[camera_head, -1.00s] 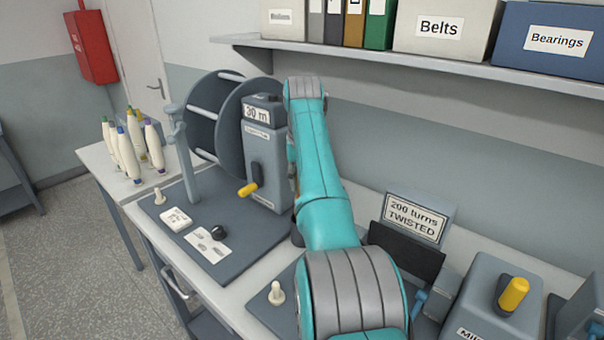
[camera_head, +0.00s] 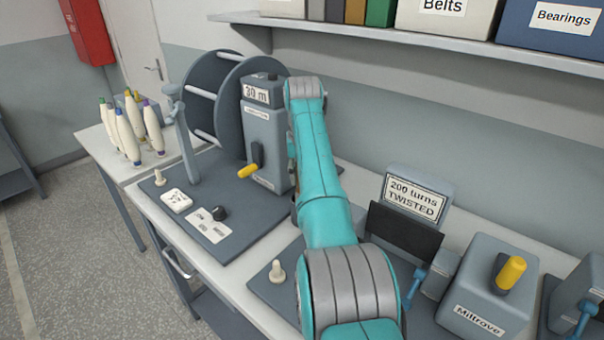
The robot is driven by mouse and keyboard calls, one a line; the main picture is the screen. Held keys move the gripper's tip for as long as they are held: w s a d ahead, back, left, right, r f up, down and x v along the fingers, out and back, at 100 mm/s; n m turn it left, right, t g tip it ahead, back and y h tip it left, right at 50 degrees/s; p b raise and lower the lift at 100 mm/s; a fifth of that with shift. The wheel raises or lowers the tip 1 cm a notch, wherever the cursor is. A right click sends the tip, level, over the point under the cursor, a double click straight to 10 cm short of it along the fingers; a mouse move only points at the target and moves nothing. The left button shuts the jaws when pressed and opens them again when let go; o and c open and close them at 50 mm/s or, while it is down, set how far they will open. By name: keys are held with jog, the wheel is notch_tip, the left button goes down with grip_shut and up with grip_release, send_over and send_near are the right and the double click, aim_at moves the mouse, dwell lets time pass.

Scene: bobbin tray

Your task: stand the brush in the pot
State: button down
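I see no brush and no pot in this view. My teal and grey arm reaches up through the middle of the picture, over the bench. My gripper is not in view, and the arm hides part of the bench behind it.
The bench holds a reel machine marked 30 m (camera_head: 265,140), a sign reading 200 turns TWISTED (camera_head: 415,197) and a grey Miltrove unit (camera_head: 483,290). Several white bobbins (camera_head: 128,138) stand on a side table (camera_head: 93,140). A shelf (camera_head: 400,35) with boxes runs along the wall. Floor at left is clear.

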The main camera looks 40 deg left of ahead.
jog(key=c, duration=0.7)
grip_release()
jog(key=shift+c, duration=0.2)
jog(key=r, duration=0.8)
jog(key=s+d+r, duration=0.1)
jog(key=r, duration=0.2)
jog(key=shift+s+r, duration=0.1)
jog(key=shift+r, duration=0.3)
